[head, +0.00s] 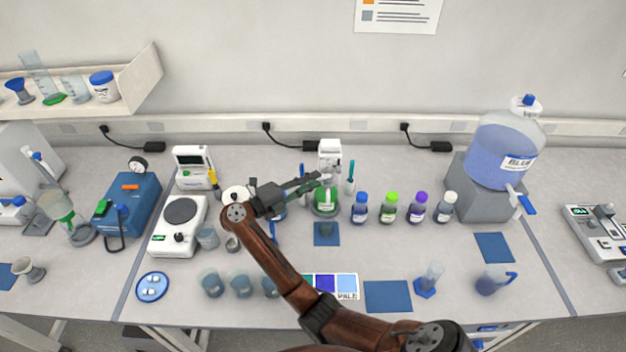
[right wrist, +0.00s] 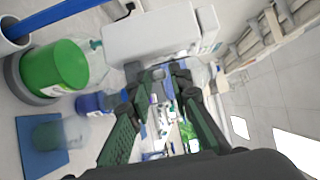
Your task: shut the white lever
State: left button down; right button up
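The white dispenser (head: 330,152) stands at the back middle of the bench, above a bottle of green liquid (head: 325,203). A small pale part under the dispenser's head, by my fingertips, may be the white lever; my fingers partly cover it and I cannot tell its position. My right gripper (head: 316,181) reaches in from the left of this part, with its fingers apart. In the right wrist view the fingers (right wrist: 156,92) stand apart, with the white dispenser body (right wrist: 150,36) just beyond them. No grip on anything shows. My left gripper is not in view.
Bottles with blue (head: 360,208), green (head: 388,208) and purple caps stand right of the dispenser. A large blue carboy (head: 503,150) with a blue tap stands farther right. A hot plate (head: 178,225) and several beakers are on the left.

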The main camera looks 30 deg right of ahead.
jog(key=shift+d, duration=0.3)
jog(key=shift+c, duration=0.5)
grip_shut()
